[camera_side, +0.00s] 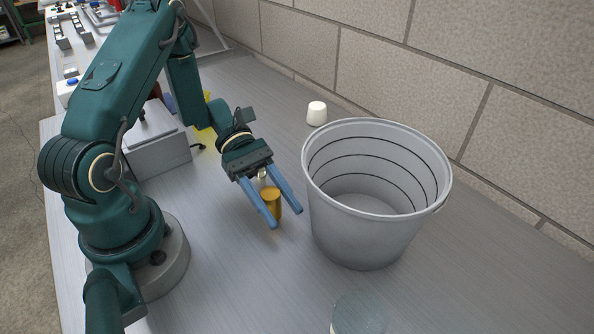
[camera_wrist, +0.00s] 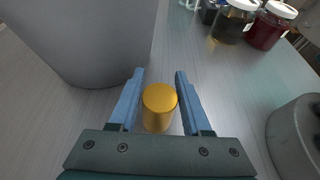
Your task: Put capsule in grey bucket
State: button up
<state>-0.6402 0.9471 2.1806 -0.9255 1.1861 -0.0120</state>
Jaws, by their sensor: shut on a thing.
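The gold capsule (camera_side: 271,198) is a small cylinder between the blue fingers of my gripper (camera_side: 284,216), which is shut on it. It stands upright, and its round flat top faces the camera in the wrist view (camera_wrist: 158,98). The grey bucket (camera_side: 365,228) stands just right of my gripper in the side view, open at the top and empty where its inside shows. In the wrist view the bucket's wall (camera_wrist: 90,40) fills the upper left. The capsule is outside the bucket, below its rim; I cannot tell whether it touches the table.
A white cylinder (camera_side: 316,113) stands behind the bucket near the brick wall. Jars with dark (camera_wrist: 232,22) and red (camera_wrist: 268,27) contents stand beyond in the wrist view. A grey box (camera_side: 158,148) sits behind my arm.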

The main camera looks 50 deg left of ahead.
jog(key=o, duration=0.7)
